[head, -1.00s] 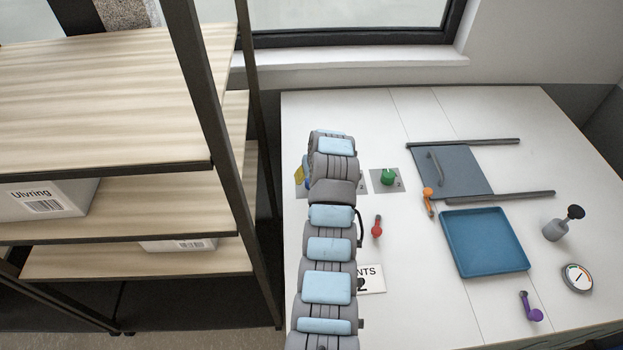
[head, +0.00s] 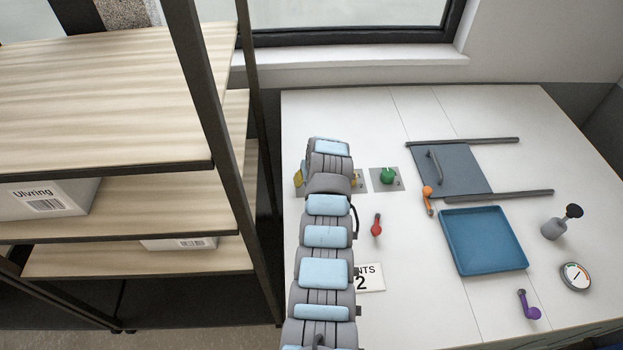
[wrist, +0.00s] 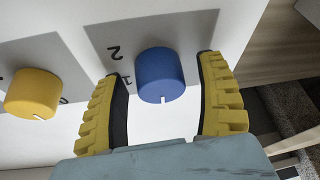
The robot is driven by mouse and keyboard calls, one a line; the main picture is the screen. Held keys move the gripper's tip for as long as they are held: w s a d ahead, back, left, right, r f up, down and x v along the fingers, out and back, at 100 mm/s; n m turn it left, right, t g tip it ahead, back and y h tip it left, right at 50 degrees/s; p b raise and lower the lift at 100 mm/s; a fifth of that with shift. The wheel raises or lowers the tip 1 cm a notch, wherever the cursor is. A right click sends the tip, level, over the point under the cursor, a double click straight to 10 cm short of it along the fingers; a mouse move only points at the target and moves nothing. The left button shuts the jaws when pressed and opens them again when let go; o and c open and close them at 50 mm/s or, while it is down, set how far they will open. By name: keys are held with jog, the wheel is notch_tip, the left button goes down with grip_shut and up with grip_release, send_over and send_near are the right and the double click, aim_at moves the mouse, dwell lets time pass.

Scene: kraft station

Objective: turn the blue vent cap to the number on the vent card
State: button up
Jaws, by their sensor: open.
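The blue vent cap (wrist: 160,75) sits on a grey plate (wrist: 105,40) in the wrist view, with a white mark on its edge toward the bottom of the picture. The digits 2 and 1 are printed on the plate beside the cap. My gripper (wrist: 160,68) is open, with one yellow finger on each side of the cap and a visible gap on both sides. In the head view my arm hides the blue cap. The vent card (head: 370,278) is partly covered by my arm; its visible part reads "NTS" and 2.
A yellow cap (wrist: 33,93) is left of the blue one in the wrist view. A green cap (head: 388,175), a red handle (head: 376,225), an orange handle (head: 428,194) and a blue tray (head: 484,241) are to the right. A shelf rack (head: 225,170) stands left.

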jog(key=c, duration=1.2)
jog(key=shift+f, duration=0.1)
jog(key=m+h+b, duration=0.1)
jog(key=m, duration=0.3)
jog(key=shift+f+h, duration=0.15)
jog(key=shift+h, duration=0.25)
jog(key=m+h+b, duration=0.1)
jog(key=m+b, duration=0.2)
jog(key=m, duration=0.1)
jog(key=shift+a+f+b, duration=0.1)
jog(key=shift+b, duration=0.25)
jog(key=m+b, duration=0.2)
jog(key=m+h+b, duration=0.1)
jog(key=m+b, duration=0.1)
jog(key=b, duration=0.1)
jog(key=shift+f+g+h+b, duration=0.1)
jog(key=shift+g+h+b, duration=0.2)
jog(key=shift+g+b, duration=0.1)
jog(key=m+b, duration=0.2)
jog(key=b, duration=0.1)
jog(key=shift+h, duration=0.3)
jog(key=shift+r+m+g+b, duration=0.3)
jog(key=shift+b, duration=0.2)
jog(key=shift+m+g+b, duration=0.4)
jog(key=shift+m+b, duration=0.6)
jog(key=shift+b, duration=1.2)
